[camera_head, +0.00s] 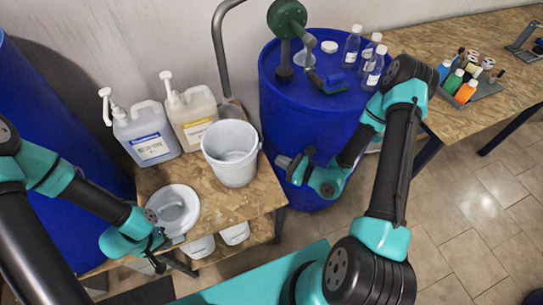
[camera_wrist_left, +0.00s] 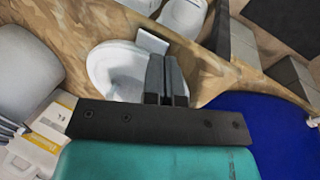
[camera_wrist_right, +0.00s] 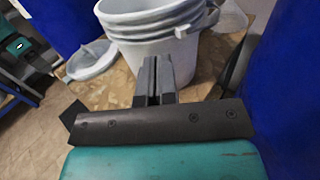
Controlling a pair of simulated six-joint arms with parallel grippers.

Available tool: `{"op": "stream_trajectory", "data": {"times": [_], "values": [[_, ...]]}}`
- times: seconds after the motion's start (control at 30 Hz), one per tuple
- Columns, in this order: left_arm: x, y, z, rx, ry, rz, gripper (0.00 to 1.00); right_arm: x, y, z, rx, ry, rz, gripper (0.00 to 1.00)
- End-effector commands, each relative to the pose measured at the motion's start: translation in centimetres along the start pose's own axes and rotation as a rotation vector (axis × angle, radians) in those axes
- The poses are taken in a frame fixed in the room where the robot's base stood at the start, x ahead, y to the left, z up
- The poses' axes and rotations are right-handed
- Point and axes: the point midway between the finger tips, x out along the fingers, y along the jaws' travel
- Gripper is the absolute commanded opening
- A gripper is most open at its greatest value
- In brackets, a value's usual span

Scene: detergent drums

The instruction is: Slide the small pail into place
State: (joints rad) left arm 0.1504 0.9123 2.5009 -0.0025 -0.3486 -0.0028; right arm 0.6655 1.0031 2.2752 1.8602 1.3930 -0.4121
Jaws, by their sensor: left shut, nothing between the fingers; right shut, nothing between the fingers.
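The small pail (camera_head: 230,155) is light grey-white and stands upright and open on a wooden bench. In the right wrist view the pail (camera_wrist_right: 160,40) shows ribs below its rim, just beyond the fingertips. My right gripper (camera_head: 284,162) is shut and empty, close to the pail's right side; I cannot tell if it touches. My left gripper (camera_head: 160,242) is shut and empty at the bench's front left, by a round white lid-like piece (camera_head: 173,210). In the left wrist view its fingers (camera_wrist_left: 166,75) overlap this piece's edge (camera_wrist_left: 112,72).
A blue drum (camera_head: 300,110) with bottles (camera_head: 372,60) on top stands right of the bench. White tubs (camera_head: 235,233) sit below the bench top. Bare wood (camera_head: 225,200) lies in front of the pail.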

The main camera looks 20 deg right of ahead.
Motion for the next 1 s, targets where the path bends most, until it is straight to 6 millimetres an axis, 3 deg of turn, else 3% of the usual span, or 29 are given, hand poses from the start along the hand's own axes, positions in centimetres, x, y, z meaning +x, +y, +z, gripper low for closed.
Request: {"op": "stream_trajectory", "data": {"times": [0.2,0.4,1.0], "values": [[0.0,0.0,0.0,0.0,0.0,0.0,0.0,-3.6,-0.1,0.0,0.0,0.001,-0.003,0.0],[0.0,0.0,0.0,0.0,0.0,0.0,0.0,-5.8,0.0,0.0,0.001,0.001,-0.001,0.0],[0.0,0.0,0.0,0.0,0.0,0.0,0.0,-6.3,0.0,0.0,0.0,0.0,0.001,0.0]]}}
